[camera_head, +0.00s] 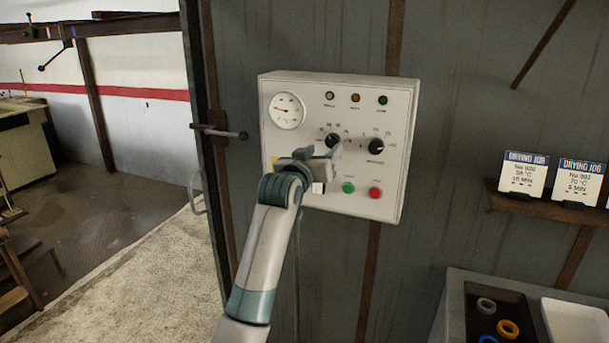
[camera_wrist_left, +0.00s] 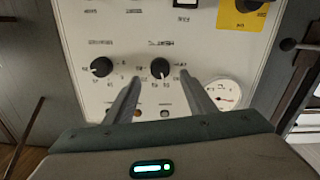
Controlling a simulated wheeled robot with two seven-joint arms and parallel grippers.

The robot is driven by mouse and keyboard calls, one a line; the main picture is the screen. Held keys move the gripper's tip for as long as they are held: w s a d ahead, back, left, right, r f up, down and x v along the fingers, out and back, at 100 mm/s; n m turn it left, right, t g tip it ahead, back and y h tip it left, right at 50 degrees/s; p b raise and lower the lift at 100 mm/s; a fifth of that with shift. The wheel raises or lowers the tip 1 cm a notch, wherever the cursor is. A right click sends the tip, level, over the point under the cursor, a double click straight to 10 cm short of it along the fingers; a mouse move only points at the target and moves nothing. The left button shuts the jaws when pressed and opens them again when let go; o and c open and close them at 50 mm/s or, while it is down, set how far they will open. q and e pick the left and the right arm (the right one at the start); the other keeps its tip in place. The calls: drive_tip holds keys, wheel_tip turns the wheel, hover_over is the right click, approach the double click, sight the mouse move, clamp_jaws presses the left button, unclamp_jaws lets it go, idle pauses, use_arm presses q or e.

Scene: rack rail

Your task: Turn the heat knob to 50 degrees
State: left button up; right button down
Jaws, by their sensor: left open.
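The white control panel (camera_head: 340,195) on the grey wall carries two black knobs with printed scales. The heat knob (camera_head: 333,141) is the left one in the head view, partly behind my gripper. It shows in the left wrist view (camera_wrist_left: 160,67), where the panel appears upside down, with a white pointer mark. My left gripper (camera_head: 321,155) is open and empty in front of the panel. In the left wrist view its two fingers (camera_wrist_left: 160,82) lie on either side of the heat knob in the picture. I cannot tell whether they touch it. My right gripper is not in view.
The second knob (camera_head: 376,146) sits to the right, close by. A round gauge (camera_head: 287,111), lamps above and green (camera_head: 348,188) and red (camera_head: 375,193) buttons below share the panel. A shelf with drying cards (camera_head: 523,175) is at right. A door handle (camera_head: 236,135) sticks out left.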

use_arm(q)
drive_tip(key=b+v, duration=0.4)
drive_tip(key=v, duration=0.8)
